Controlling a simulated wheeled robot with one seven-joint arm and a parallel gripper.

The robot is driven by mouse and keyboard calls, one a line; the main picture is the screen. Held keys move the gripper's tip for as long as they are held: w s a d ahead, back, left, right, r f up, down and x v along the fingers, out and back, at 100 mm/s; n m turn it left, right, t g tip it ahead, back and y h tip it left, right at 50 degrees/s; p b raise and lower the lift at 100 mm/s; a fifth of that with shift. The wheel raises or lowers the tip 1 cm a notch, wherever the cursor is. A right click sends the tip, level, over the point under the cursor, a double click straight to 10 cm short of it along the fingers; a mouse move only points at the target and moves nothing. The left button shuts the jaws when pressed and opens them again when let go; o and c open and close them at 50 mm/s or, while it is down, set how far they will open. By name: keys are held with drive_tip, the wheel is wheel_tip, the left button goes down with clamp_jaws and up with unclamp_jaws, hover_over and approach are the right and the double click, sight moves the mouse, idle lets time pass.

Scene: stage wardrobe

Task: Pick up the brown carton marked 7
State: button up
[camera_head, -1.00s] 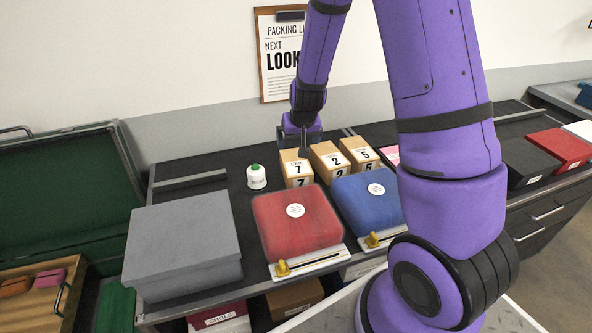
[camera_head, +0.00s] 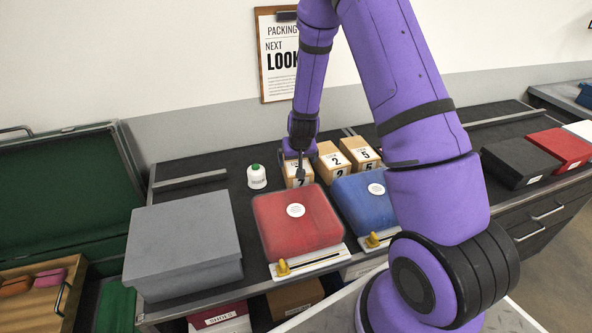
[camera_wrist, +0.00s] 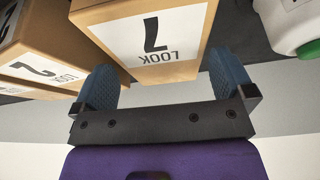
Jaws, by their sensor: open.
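The brown carton marked 7 (camera_head: 299,181) stands on the dark counter behind the red case, at the left end of a row of cartons. In the wrist view the carton (camera_wrist: 188,66) shows its white "7 LOOK" label upside down. My gripper (camera_head: 300,172) is down at the carton and hides much of its top in the head view. In the wrist view my gripper (camera_wrist: 165,85) is open, with one blue finger on each side of the carton. I cannot tell whether the fingers touch it.
The carton marked 2 (camera_head: 330,161) stands close on the right, with the carton marked 5 (camera_head: 361,153) beyond it. A white bottle with a green cap (camera_head: 257,177) stands to the left. The red case (camera_head: 297,225) and blue case (camera_head: 366,200) lie in front.

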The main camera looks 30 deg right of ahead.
sight(296, 161)
drive_tip(key=shift+x, duration=1.75)
drive_tip(key=shift+c, duration=0.2)
drive_tip(key=c, duration=0.7)
drive_tip(key=shift+r, duration=0.1)
drive_tip(key=shift+c, duration=0.2)
